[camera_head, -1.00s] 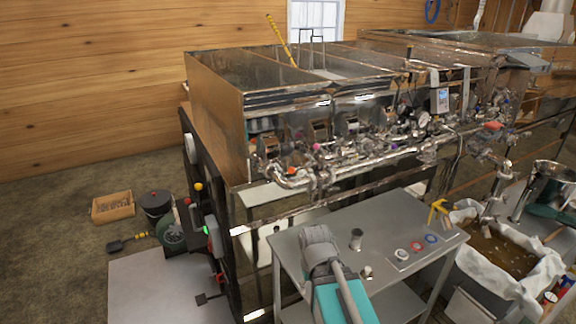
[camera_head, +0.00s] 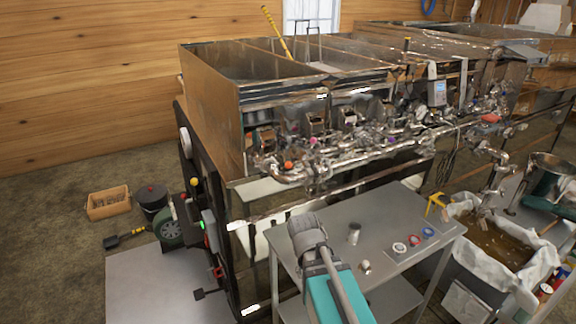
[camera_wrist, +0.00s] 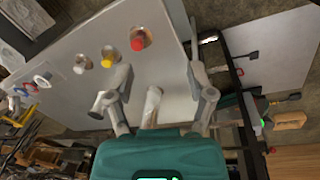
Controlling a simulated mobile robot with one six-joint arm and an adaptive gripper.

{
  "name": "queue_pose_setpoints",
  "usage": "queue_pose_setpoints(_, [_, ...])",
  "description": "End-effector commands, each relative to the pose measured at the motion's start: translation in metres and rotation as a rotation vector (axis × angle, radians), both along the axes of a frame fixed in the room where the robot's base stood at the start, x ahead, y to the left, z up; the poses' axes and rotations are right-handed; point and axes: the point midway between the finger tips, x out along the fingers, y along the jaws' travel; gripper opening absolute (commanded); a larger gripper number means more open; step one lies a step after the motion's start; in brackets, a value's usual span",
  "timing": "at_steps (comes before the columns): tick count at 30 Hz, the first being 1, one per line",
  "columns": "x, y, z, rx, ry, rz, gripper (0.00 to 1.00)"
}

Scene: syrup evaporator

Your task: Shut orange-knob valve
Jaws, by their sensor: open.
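A small orange knob (camera_head: 287,166) sits on the metal piping at the left end of the evaporator's front, in the head view. It is not identifiable in the wrist view. My gripper (camera_wrist: 155,80) shows in the wrist view with its two grey fingers spread apart. No object is clamped between them; a pale cylindrical thing appears in the gap, and I cannot tell its depth. In the head view my arm rises from the bottom in front of the evaporator, to the right of and below the orange knob. The fingers are not distinguishable there.
A grey table (camera_head: 290,262) stands before the evaporator (camera_head: 212,105), bearing a metal cup (camera_head: 354,234) and coloured discs (camera_head: 414,240). A cloth-lined tub (camera_head: 457,262) stands right of it. A yellow-handled tool (camera_head: 276,32) leans on the pan. Floor at left holds a wooden box (camera_head: 108,203).

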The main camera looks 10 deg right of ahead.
Motion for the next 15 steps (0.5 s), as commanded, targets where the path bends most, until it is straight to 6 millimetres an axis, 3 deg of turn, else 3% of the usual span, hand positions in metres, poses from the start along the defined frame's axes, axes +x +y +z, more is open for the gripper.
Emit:
queue_pose_setpoints(8, [0.055, -0.002, 0.023, -0.31, -0.123, -0.173, 0.69])
queue_pose_setpoints(15, [0.108, 0.012, 0.064, -0.582, -0.364, -0.328, 0.69])
